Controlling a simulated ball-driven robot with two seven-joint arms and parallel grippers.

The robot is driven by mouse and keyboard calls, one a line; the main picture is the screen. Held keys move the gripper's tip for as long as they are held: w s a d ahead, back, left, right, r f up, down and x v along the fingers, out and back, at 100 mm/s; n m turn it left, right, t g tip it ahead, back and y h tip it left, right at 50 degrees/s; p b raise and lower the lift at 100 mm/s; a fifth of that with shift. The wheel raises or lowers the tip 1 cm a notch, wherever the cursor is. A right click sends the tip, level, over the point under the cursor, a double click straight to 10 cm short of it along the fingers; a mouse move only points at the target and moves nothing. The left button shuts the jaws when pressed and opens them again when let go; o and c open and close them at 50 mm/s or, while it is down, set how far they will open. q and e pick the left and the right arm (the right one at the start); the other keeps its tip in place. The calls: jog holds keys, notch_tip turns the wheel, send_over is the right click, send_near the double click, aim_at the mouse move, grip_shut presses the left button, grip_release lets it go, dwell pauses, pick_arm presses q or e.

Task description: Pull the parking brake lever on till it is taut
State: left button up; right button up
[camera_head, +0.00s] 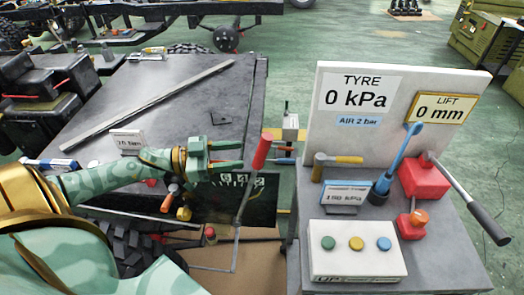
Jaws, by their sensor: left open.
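A lever with a red grip (262,150) stands between the dark bench and the control stand. Its thin grey rod (241,205) runs down from the grip to a bent foot near the floor frame, and the lever leans to the right at its top. My right gripper is out of view.
The dark bench (210,110) carries a long metal bar (150,105). The control stand at right holds a white panel (400,110), a button box (357,250), a blue-handled tool (397,165), a hammer (340,160) and a red block with a black-gripped lever (485,222).

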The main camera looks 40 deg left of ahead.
aim_at(262, 152)
pick_arm(q)
jog(key=x, duration=0.6)
jog(key=shift+w+d+b, duration=0.25)
jog(key=shift+w+b, duration=0.05)
jog(key=shift+w+d, duration=0.2)
jog(key=shift+w, duration=0.05)
jog(key=shift+w+d, duration=0.1)
grip_shut()
jog(key=a, duration=0.1)
jog(key=s+a, duration=0.1)
jog(key=s+a+t, duration=0.1)
jog(key=shift+a+r+h, duration=0.15)
jog(key=shift+r+h, duration=0.1)
jog(key=shift+h, duration=0.05)
grip_release()
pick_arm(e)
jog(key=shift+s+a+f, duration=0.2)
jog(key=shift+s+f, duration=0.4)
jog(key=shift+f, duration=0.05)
pick_arm(q)
jog(key=shift+r, duration=0.1)
jog(key=shift+s, duration=0.1)
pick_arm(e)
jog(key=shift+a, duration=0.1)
